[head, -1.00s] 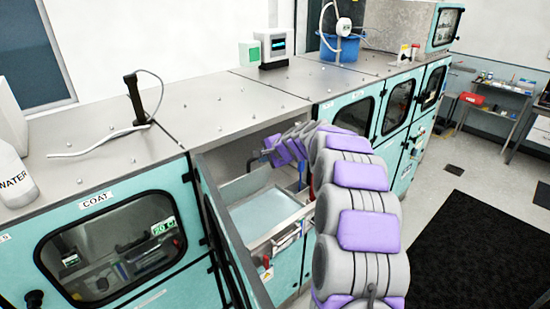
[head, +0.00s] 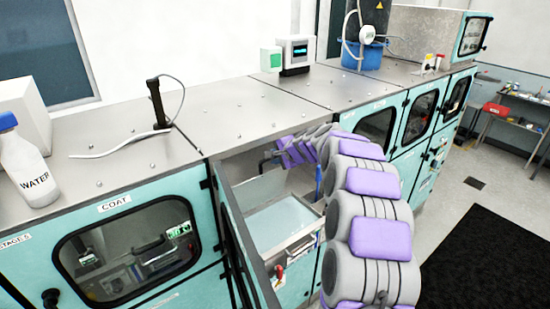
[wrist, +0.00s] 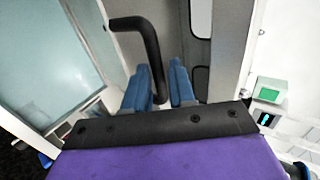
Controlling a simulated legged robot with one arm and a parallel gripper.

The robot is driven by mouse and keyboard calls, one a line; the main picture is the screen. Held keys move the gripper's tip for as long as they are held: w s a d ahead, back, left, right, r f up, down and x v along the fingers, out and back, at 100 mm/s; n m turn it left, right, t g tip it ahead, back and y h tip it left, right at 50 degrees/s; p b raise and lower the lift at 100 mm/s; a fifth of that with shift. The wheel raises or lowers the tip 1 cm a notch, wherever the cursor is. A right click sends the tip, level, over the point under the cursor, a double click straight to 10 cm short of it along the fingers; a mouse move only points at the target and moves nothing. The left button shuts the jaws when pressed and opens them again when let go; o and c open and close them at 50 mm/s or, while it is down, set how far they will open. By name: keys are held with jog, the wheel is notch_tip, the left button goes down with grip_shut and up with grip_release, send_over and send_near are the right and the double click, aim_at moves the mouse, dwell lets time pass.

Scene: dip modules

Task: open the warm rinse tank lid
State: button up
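A black bent bar handle (wrist: 148,42) shows in the wrist view, and its near leg runs down between the two blue fingers of my gripper (wrist: 160,82). The fingers stand apart on either side of it; firm contact is not clear. In the head view the dark handle (head: 267,160) is at the back of an opened cabinet bay, beside the end of my arm. My fingertips are too small to make out there. A pale bluish surface (head: 272,224) lies in the metal-rimmed tank in that bay; I cannot tell whether it is lid or liquid. No warm rinse label is readable.
An opened cabinet door (head: 246,245) stands left of the bay, close to my arm. The metal counter (head: 235,118) borders the bay behind. A water bottle (head: 25,165) and a black upright tool (head: 157,104) with a cable stand on the counter.

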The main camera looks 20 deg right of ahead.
jog(key=shift+o, duration=1.3)
jog(key=shift+f, duration=0.15)
jog(key=b+v, duration=0.2)
jog(key=v, duration=1.5)
jog(key=shift+d+b, duration=0.2)
jog(key=shift+b, duration=0.15)
